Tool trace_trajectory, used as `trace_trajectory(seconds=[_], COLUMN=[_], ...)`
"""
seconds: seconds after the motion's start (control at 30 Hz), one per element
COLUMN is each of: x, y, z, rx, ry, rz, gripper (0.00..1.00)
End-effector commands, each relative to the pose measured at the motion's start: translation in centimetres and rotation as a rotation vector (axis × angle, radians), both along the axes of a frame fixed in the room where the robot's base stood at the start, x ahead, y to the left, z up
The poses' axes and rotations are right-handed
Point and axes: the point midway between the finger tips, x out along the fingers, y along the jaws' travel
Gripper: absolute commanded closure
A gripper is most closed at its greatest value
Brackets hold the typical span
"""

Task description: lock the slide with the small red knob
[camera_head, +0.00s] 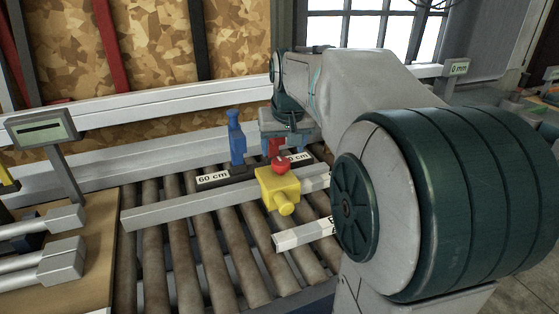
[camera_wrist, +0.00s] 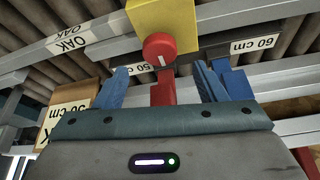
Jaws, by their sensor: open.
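The small red knob (camera_wrist: 159,48) is a round red cap with a pale mark, on the yellow slide block (camera_wrist: 165,14). In the head view the knob (camera_head: 281,164) shows at the top of the yellow block (camera_head: 278,190), which sits at the pale rail. My gripper (camera_wrist: 160,74) is open, its two blue fingers apart. The knob appears just past the fingertips, between their lines, not gripped. A red upright piece (camera_wrist: 163,88) shows between the fingers, near the 50 cm label. In the head view my gripper (camera_head: 287,140) is partly hidden by my arm.
A blue upright stop (camera_head: 237,140) stands at the 60 cm label, left of my gripper; it is close beside the right finger in the wrist view (camera_wrist: 238,85). Rollers (camera_head: 205,250) lie below. A display post (camera_head: 40,130) stands at far left. An OAK-labelled bar (camera_wrist: 105,30) shows.

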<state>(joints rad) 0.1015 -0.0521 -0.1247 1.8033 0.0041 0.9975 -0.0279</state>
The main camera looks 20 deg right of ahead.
Motion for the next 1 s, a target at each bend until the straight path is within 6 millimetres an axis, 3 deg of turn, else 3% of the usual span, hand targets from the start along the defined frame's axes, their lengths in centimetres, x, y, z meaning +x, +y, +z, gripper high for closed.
trace_trajectory(seconds=[0.1, 0.3, 0.7, 0.87, 1.0], x=[0.8, 1.8, 2.0, 2.0, 2.0], y=[-0.2, -0.4, -0.4, -0.4, -0.4], z=[-2.4, -4.5, -5.0, -5.0, -5.0], rx=[0.001, 0.000, 0.000, 0.000, 0.000], ry=[0.004, 0.001, 0.000, 0.000, 0.000], rz=[0.000, 0.000, 0.000, 0.000, 0.000], gripper=[0.35, 0.35, 0.35, 0.80, 0.80])
